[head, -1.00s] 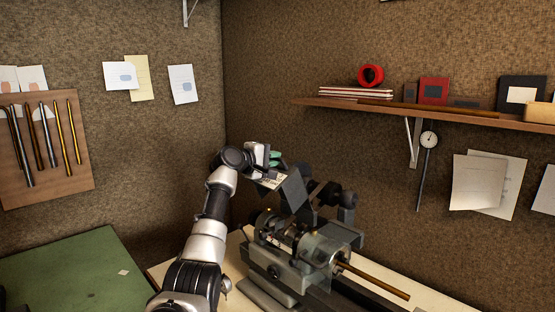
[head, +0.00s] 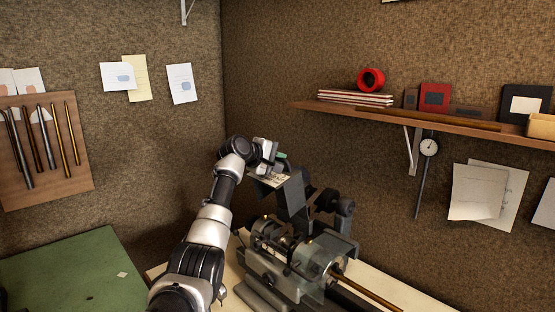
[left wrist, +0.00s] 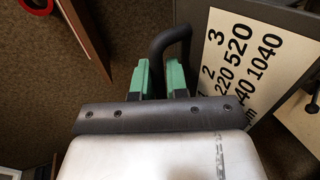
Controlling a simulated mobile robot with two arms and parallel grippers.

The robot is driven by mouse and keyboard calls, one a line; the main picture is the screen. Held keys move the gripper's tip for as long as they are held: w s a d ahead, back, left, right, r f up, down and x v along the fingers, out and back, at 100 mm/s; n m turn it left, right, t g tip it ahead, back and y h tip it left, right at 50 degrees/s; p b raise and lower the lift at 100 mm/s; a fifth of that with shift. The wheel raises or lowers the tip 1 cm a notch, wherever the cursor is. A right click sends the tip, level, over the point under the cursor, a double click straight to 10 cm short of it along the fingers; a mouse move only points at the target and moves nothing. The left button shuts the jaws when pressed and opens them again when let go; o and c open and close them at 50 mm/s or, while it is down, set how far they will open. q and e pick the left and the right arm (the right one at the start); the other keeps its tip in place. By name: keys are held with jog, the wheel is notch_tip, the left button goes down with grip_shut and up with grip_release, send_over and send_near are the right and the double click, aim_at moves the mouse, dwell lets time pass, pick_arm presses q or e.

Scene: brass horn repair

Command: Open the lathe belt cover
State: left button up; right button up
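The lathe (head: 275,265) stands on the bench in the middle of the head view. Its dark belt cover (head: 293,197) is swung up, with the pulleys (head: 268,232) exposed below it. A pale number label (head: 274,181) is on the cover; it also shows in the left wrist view (left wrist: 243,62). My left gripper (head: 279,160) is at the raised cover's upper edge. In the left wrist view its green fingers (left wrist: 159,80) stand on either side of the dark loop handle (left wrist: 170,38), which fills the gap between them. My right gripper is not in view.
A brass-coloured rod (head: 365,289) sticks out of the lathe to the right. A wall shelf (head: 420,117) with books and a red ring (head: 371,80) is at the right. A green mat (head: 70,275) lies at the left. The wall behind the lathe is close.

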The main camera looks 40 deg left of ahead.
pick_arm(q)
jog(key=o, duration=0.4)
jog(key=shift+w+d+f, duration=0.1)
jog(key=shift+f, duration=0.05)
jog(key=shift+s+b, duration=0.3)
jog(key=shift+s, duration=0.05)
jog(key=b+v, duration=0.5)
jog(key=v, duration=0.5)
jog(key=shift+r, duration=0.25)
